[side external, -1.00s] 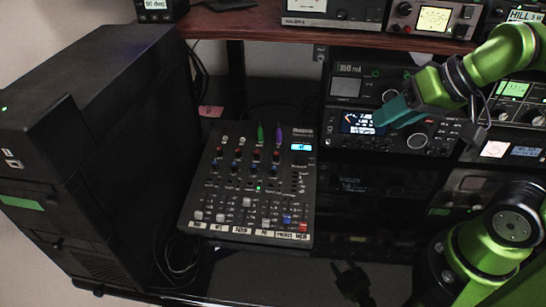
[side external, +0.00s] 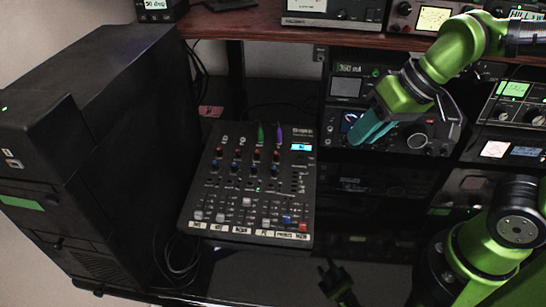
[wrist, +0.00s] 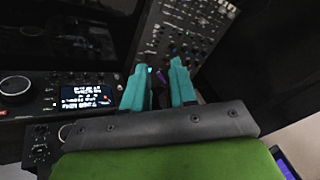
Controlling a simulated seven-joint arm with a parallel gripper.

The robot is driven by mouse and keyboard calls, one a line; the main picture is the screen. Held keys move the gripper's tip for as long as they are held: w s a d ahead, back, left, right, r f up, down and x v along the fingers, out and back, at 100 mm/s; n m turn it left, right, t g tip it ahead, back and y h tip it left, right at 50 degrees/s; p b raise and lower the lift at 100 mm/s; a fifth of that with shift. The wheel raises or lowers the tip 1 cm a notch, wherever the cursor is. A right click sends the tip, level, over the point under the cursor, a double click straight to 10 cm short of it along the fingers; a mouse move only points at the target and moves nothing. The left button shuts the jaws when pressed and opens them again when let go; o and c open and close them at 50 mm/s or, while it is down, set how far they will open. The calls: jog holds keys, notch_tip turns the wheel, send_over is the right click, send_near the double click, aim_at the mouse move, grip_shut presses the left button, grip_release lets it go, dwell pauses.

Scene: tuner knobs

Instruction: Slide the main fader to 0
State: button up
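The black mixer (side external: 228,178) lies to the left of the radio rack, with rows of knobs and faders along its near edge. The fader row has white caps (side external: 247,202), a blue cap (side external: 287,219) and a red cap (side external: 303,227) at the right end. The label under the red cap is too small to read surely. My gripper (side external: 356,138) has teal fingers in front of the radio, right of and apart from the mixer. In the wrist view, the fingers (wrist: 158,66) are apart with nothing between them; the mixer (wrist: 152,42) shows beyond them, its fader end unclear.
A black computer tower (side external: 110,130) stands left of the mixer. A radio with a lit display (wrist: 88,96) is close to my fingers. A wooden shelf (side external: 260,27) with instruments runs above. Open space lies between the mixer and my gripper.

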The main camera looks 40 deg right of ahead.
aim_at(303, 226)
jog(key=w+a+f+m+g+h, duration=0.25)
jog(key=a+m+g, duration=0.35)
jog(key=a, duration=0.5)
jog(key=shift+m+t, duration=0.4)
jog(key=shift+t, duration=0.2)
jog(key=f, duration=1.6)
jog(key=shift+s+a, duration=0.1)
jog(key=shift+s, duration=0.1)
grip_shut()
